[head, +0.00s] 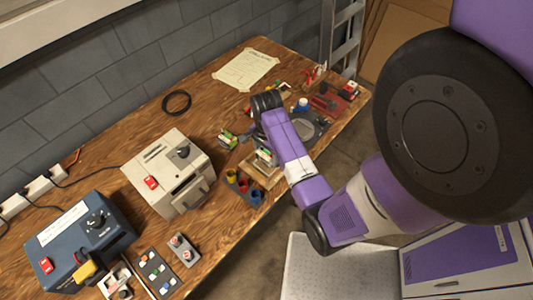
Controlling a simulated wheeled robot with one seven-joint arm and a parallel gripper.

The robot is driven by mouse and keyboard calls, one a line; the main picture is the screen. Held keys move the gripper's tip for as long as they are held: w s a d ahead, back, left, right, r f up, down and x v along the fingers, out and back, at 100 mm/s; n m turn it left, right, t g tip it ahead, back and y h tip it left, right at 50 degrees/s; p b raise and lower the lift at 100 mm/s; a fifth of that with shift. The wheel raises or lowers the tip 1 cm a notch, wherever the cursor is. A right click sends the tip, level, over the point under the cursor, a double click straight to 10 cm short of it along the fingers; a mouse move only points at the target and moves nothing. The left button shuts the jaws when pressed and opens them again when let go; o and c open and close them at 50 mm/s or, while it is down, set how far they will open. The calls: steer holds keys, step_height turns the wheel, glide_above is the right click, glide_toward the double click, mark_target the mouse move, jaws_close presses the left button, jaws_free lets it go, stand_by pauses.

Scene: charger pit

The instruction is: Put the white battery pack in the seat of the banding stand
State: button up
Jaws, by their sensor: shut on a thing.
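My gripper (258,147) is small in the head view, low over the middle of the bench and partly covered by my purple forearm. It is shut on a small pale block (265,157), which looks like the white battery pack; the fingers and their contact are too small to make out. A small stand with a light wooden base (259,174) is just below the block in the picture and looks like the banding stand. Its seat is hidden, and I cannot tell whether the block touches it.
Red, yellow and blue cups (243,186) stand close in front. A grey machine (170,172) and a dark blue box (87,240) are to the left. A green and white piece (228,139) lies nearby. A red tray (328,102) is at the right end. Bare wood lies behind, near the black ring (176,102).

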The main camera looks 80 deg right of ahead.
steer(key=shift+f+b, duration=0.65)
steer(key=shift+f, duration=1)
stand_by(0.6)
steer(key=o, duration=2)
steer(key=shift+c, duration=0.2)
steer(key=shift+r+p, duration=1.35)
steer(key=shift+p, duration=0.1)
steer(key=shift+r, duration=2.1)
